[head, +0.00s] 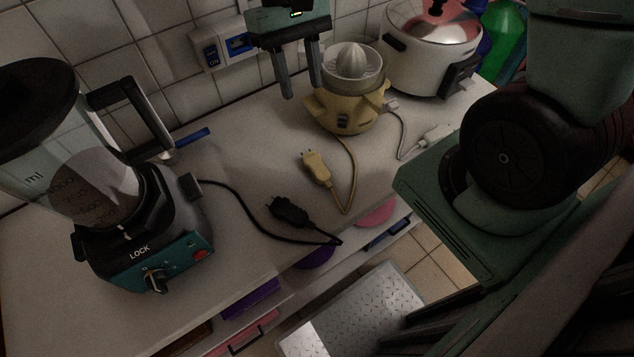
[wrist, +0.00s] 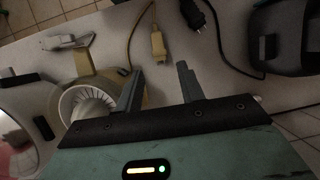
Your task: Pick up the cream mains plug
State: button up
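The cream mains plug (head: 316,168) lies on the white counter in front of the cream citrus juicer (head: 347,108), joined to it by a cream cord. In the wrist view the plug (wrist: 157,43) lies beyond my fingertips, roughly in line with the space between them. My gripper (head: 302,88) is open and empty, above the back of the counter, just left of the juicer. Its two fingers also show in the wrist view (wrist: 159,72), apart from the plug.
A black plug (head: 288,211) lies left of and nearer than the cream one, its cord running to the blender (head: 150,243). A white plug (head: 434,137) lies to the right, by the rice cooker (head: 432,55). A tiled wall with a socket (head: 237,46) is behind.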

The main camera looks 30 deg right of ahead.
aim_at(320, 169)
jog(key=shift+m, duration=0.3)
jog(key=x, duration=1.2)
jog(key=d+x, duration=0.1)
jog(key=x, duration=0.5)
jog(key=shift+w+f+p, duration=0.25)
jog(key=shift+f+p, duration=0.1)
jog(key=shift+p, duration=0.05)
grip_shut()
